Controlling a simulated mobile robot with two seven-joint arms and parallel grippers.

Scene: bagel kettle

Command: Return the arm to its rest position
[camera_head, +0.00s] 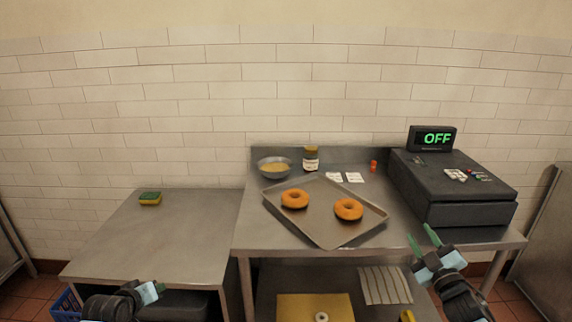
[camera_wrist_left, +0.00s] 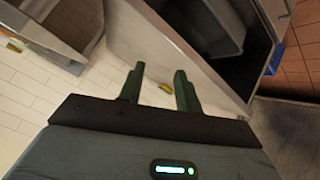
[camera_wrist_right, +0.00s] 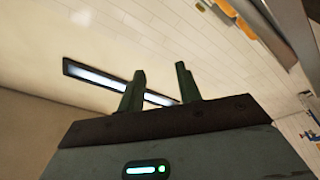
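My right gripper (camera_head: 422,238) is raised in front of the right part of the steel table, below the dark machine. Its two green fingers are apart with nothing between them; the right wrist view shows the same open gap (camera_wrist_right: 161,82). My left arm enters the head view low at the left, in front of the lower side table, and its fingers are hard to make out there. In the left wrist view my left gripper (camera_wrist_left: 158,84) is open and empty. Two orange-brown bagels (camera_head: 295,199) (camera_head: 348,209) lie apart on a grey tray (camera_head: 318,232).
A sponge (camera_head: 150,199) lies on the otherwise clear side table (camera_head: 165,235). A yellow board (camera_head: 300,305) and striped cloth (camera_head: 385,285) lie below.

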